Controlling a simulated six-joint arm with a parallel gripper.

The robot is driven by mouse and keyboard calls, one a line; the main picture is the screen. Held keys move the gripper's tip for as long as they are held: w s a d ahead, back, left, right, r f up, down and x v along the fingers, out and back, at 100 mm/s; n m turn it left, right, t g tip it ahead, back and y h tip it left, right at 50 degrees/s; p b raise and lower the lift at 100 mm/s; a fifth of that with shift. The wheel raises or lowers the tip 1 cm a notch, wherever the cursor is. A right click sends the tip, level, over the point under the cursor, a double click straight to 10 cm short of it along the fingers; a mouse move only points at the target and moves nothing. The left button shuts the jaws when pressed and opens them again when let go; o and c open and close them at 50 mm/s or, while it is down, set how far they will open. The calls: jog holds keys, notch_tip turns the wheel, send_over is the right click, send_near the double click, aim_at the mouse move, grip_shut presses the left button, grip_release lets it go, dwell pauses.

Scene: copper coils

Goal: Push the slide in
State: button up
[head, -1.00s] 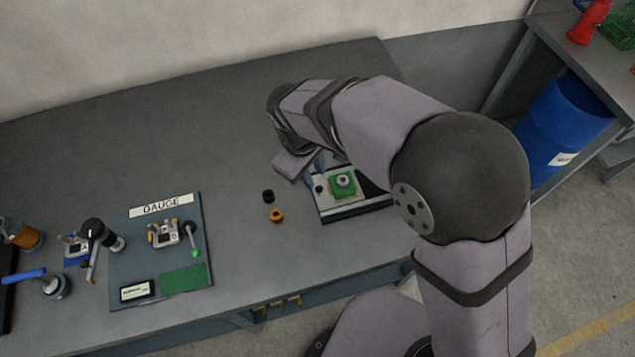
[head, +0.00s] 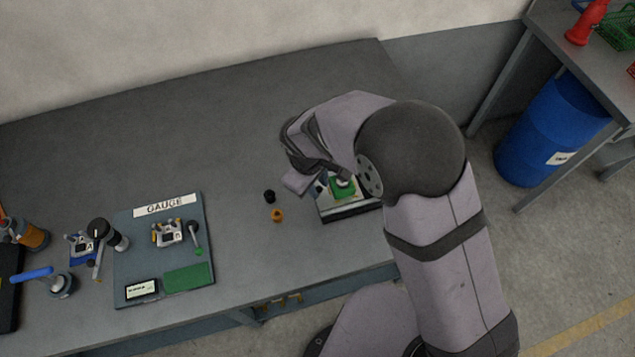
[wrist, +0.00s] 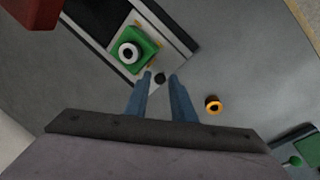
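The slide is a pale plate (wrist: 103,42) carrying a green block (wrist: 148,60) with a white-rimmed round part (wrist: 129,52) on top. It sits in a dark-railed fixture (head: 350,212) at the right of the bench. A small black knob (wrist: 160,78) is at the plate's near end in the wrist view. My gripper (wrist: 160,76) has its two blue fingers apart, with the knob between their tips and gaps seeming to show on both sides. In the head view my arm covers part of the fixture and most of the fingers.
An orange coil (head: 278,215) and a black cap (head: 269,196) lie loose left of the fixture. A gauge board (head: 126,272) with instruments is further left. Bare bench lies between. A blue barrel (head: 545,140) stands on the floor at right.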

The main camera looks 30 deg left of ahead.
grip_shut()
jog(key=w+d, duration=0.5)
jog(key=shift+w+d, duration=0.35)
grip_release()
jog(key=shift+r, duration=0.15)
jog(key=shift+s+a+r+b, duration=0.1)
jog(key=shift+s+r+b, duration=0.2)
jog(key=shift+r, duration=0.85)
jog(key=shift+s+a+r+b, duration=0.1)
jog(key=shift+s+r+b, duration=0.15)
jog(key=shift+r, duration=0.95)
jog(key=shift+s+r+b, duration=0.2)
jog(key=shift+r+b, duration=0.1)
jog(key=shift+r, duration=0.85)
